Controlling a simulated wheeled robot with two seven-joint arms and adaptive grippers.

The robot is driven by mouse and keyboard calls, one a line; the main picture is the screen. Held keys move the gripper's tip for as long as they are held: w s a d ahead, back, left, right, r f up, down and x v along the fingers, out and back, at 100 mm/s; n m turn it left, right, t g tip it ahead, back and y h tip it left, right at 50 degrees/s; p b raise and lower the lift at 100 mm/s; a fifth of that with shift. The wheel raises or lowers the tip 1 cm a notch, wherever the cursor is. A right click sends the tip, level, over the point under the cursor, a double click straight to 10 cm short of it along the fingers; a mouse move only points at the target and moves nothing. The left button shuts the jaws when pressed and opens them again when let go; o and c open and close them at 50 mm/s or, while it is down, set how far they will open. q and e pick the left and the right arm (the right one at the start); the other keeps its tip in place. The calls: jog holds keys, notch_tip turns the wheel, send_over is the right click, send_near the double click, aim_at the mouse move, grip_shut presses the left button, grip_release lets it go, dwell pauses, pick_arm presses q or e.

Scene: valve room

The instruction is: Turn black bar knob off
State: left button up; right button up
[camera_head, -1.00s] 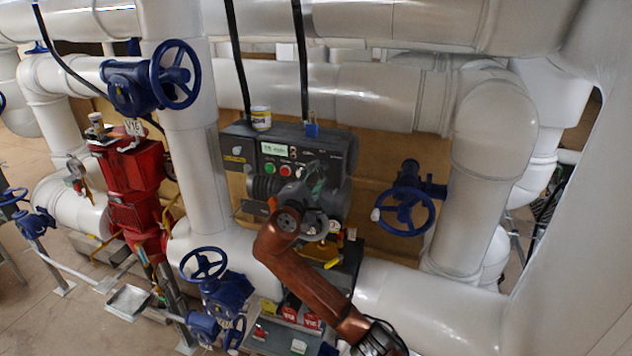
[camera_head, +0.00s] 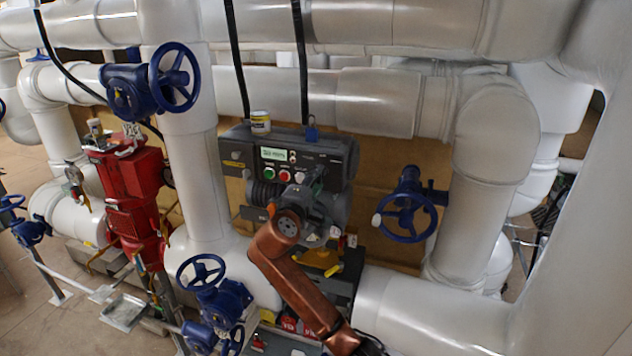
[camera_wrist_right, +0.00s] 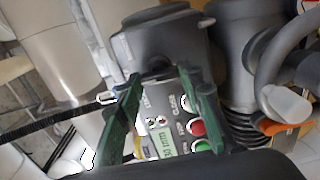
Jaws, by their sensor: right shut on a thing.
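The dark grey control box (camera_head: 338,152) stands in the middle of the head view, with a display, a red button and a green button on its front. My right gripper (camera_head: 314,178) is at the right part of this front. In the right wrist view my green fingers (camera_wrist_right: 159,76) are on either side of a small dark piece, which looks like the black bar knob (camera_wrist_right: 157,66), and are shut on it. The knob is hidden behind my gripper in the head view, so its angle cannot be told. My left gripper is not in view.
The red button (camera_head: 284,176) and green button (camera_head: 270,174) are close to the left of my gripper. A blue handwheel (camera_head: 404,218) is to the right; white pipes surround the box.

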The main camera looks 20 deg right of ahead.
jog(key=o, duration=1.2)
jog(key=shift+c, duration=0.2)
jog(key=v, duration=1.2)
jog(key=shift+f, duration=0.1)
